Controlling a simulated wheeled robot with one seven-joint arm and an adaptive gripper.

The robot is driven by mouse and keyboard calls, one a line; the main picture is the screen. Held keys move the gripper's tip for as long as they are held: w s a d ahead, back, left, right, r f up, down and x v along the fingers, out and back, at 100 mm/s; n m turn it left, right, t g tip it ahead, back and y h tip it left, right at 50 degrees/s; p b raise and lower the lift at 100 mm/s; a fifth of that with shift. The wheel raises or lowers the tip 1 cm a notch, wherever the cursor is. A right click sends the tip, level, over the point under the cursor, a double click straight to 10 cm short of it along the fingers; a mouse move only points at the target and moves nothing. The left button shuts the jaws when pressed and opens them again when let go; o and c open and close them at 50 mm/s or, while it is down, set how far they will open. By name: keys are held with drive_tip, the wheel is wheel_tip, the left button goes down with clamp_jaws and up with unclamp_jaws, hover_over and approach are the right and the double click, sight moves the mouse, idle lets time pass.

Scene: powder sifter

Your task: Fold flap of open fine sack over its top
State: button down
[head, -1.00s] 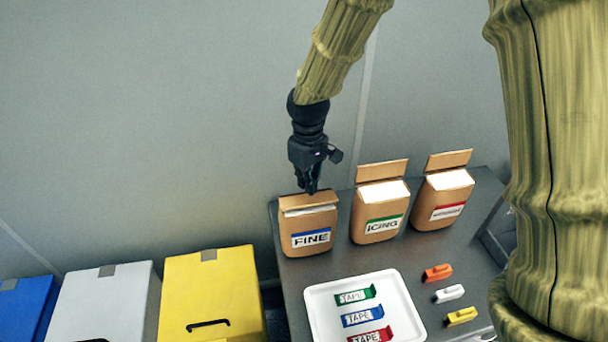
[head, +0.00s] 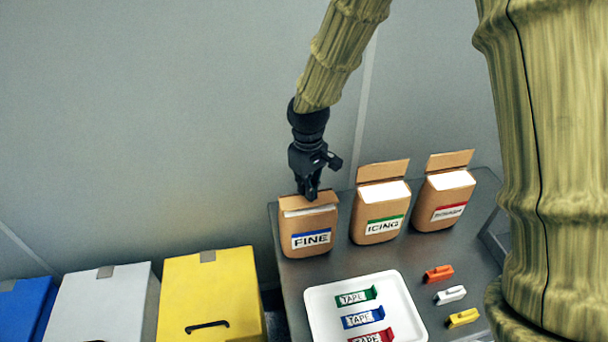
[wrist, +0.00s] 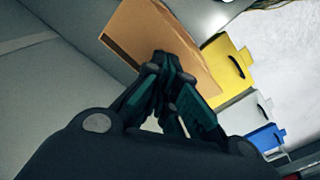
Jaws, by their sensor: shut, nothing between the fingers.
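The fine sack (head: 311,228) is a brown paper sack with a blue-striped FINE label, upright at the left end of the grey table. Its flap (head: 293,201) stands along the back of the top, leaning forward, and white shows below it. My gripper (head: 309,197) is shut and empty, pointing down at the top of the sack by the flap's right part. In the wrist view the closed fingers (wrist: 172,105) overlap a brown cardboard surface of the sack (wrist: 160,40). I cannot tell whether they touch it.
The icing sack (head: 381,212) and a red-labelled sack (head: 444,200) stand to the right, flaps upright. A white tray (head: 405,318) with tapes and several clips, one orange (head: 438,274), lie in front. Yellow (head: 212,295) and white (head: 105,300) boxes stand left.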

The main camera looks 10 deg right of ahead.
drive_tip(key=shift+f, duration=0.7)
drive_tip(key=shift+r, duration=0.15)
wheel_tip(320, 180, up, 9)
drive_tip(key=p, duration=0.7)
idle(0.5)
